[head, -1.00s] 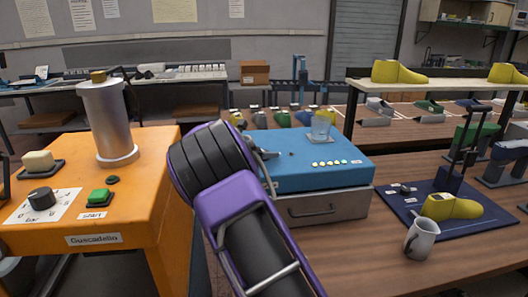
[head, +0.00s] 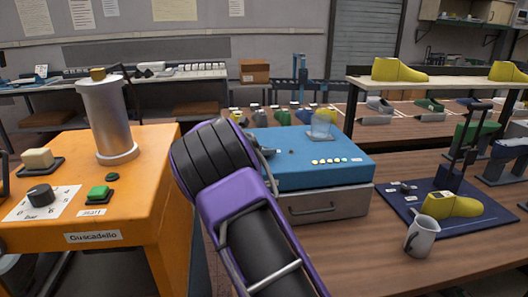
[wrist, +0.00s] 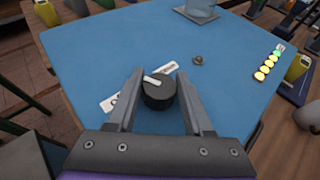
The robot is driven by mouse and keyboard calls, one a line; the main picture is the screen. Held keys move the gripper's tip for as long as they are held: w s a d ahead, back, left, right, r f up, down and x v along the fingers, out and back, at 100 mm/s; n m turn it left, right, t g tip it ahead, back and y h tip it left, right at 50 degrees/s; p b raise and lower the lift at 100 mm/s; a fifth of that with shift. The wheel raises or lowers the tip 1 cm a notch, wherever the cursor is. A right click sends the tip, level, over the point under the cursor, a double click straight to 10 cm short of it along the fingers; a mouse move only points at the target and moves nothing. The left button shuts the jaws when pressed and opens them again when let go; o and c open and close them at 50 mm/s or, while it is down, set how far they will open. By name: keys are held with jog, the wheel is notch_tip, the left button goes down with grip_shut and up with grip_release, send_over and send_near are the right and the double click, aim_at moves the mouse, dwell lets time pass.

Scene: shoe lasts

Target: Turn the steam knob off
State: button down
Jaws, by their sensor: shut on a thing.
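The steam knob (wrist: 158,92) is black with a pale pointer bar and sits on the blue top of the box (wrist: 85,60). In the wrist view the bar points to the left and slightly up. My gripper (wrist: 160,86) is shut on the knob, one finger on each side. A white label (wrist: 109,104) lies under the knob and is partly covered, so its words cannot be read in full. In the head view the blue box (head: 290,139) stands on the table, and my arm hides most of the knob and gripper.
A glass (head: 320,127) stands on the box's back part, with a row of small lights (head: 337,161) in front. An orange machine (head: 150,215) with another black knob (head: 40,194) stands left. A jug (head: 421,237) and a blue mat (head: 400,207) are right.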

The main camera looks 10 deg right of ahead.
jog(key=t+b, duration=0.1)
jog(key=b, duration=0.1)
jog(key=shift+d+f+n+y+b, duration=0.1)
jog(key=shift+f+n+y+b, duration=0.2)
jog(key=shift+y, duration=0.1)
jog(key=n+t+y+b, duration=0.1)
jog(key=n+y+b, duration=0.1)
jog(key=b, duration=0.3)
jog(key=shift+r+n+t+y+b, duration=0.15)
jog(key=shift+n+t+y+b, duration=0.3)
jog(key=shift+n+b, duration=0.2)
jog(key=shift+r+y, duration=0.2)
jog(key=shift+y, duration=0.25)
jog(key=shift+c, duration=1.6)
grip_release()
